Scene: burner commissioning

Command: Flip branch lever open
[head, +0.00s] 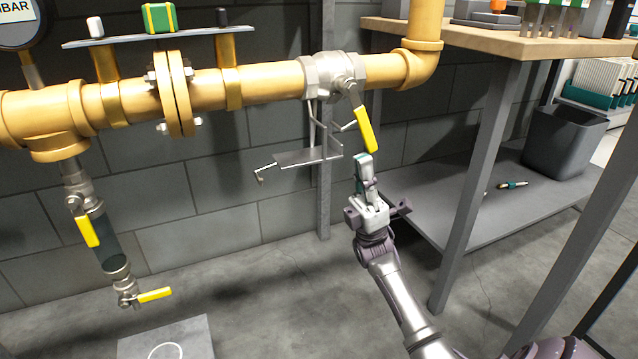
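A ball valve (332,76) sits in the yellow pipe at the upper middle. Its yellow-handled lever (366,130) slants down and to the right, across the pipe's line. My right gripper (364,168) points up just below the lever's lower end, with a small gap showing in the picture. Its fingers overlap from this side, so their opening is hidden. Two other yellow levers show at the lower left: one hangs steeply on a vertical branch (87,231), the other lies nearly level (154,295). Which of them is the branch lever is not marked. My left gripper is out of view.
A thin metal bracket (305,157) with a hooked end hangs left of the lever. A workbench (520,42) with grey legs and a lower shelf (450,215) stands at the right. A dark bin (565,142) sits on that shelf. The yellow pipe (270,82) runs along the block wall.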

